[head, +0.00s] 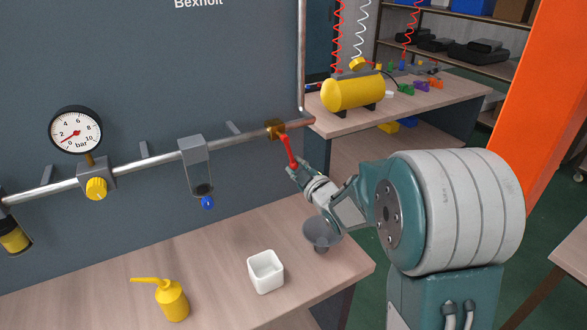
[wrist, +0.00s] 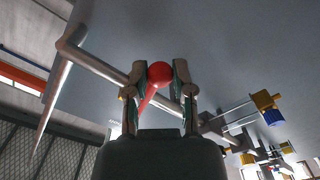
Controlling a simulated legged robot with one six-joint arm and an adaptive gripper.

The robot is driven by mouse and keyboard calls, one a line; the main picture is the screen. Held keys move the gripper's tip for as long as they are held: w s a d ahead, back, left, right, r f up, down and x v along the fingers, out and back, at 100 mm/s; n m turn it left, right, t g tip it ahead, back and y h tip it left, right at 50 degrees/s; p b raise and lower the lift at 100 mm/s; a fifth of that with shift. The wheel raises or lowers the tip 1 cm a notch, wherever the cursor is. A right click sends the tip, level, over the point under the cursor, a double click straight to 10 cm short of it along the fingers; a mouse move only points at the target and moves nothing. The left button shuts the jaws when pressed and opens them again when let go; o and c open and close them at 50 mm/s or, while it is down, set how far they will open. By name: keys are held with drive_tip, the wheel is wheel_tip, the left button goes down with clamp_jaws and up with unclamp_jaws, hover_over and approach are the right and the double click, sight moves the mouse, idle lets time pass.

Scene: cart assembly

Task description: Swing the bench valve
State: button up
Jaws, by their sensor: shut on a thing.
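The bench valve is a brass body (head: 275,128) on the grey wall pipe, near the pipe's right end. Its red lever (head: 289,152) hangs down from the body, tilted a little to the right at its lower end. My gripper (head: 296,171) is shut on the lower end of the lever. In the wrist view, the lever's round red end (wrist: 159,73) sits between the two fingers of my gripper (wrist: 157,84). The valve body cannot be made out in the wrist view.
The pipe (head: 235,139) carries a pressure gauge (head: 76,131) and a filter unit (head: 195,165) to the left. On the bench (head: 215,235) below stand a yellow oil can (head: 172,300), a white square cup (head: 265,271) and a grey funnel-like piece (head: 321,232). An orange post (head: 545,95) rises at right.

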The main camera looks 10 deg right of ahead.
drive_tip(key=shift+d+r, duration=0.1)
drive_tip(key=shift+r, duration=0.05)
drive_tip(key=shift+w+d+r, duration=0.2)
drive_tip(key=shift+d+r, duration=0.05)
drive_tip(key=shift+d, duration=0.3)
drive_tip(key=shift+w+d+r, duration=0.15)
drive_tip(key=shift+d+r, duration=0.05)
drive_tip(key=shift+d, duration=0.3)
drive_tip(key=shift+d, duration=0.1)
drive_tip(key=shift+w+d+r, duration=0.25)
drive_tip(key=shift+d+r, duration=0.55)
drive_tip(key=shift+r, duration=0.05)
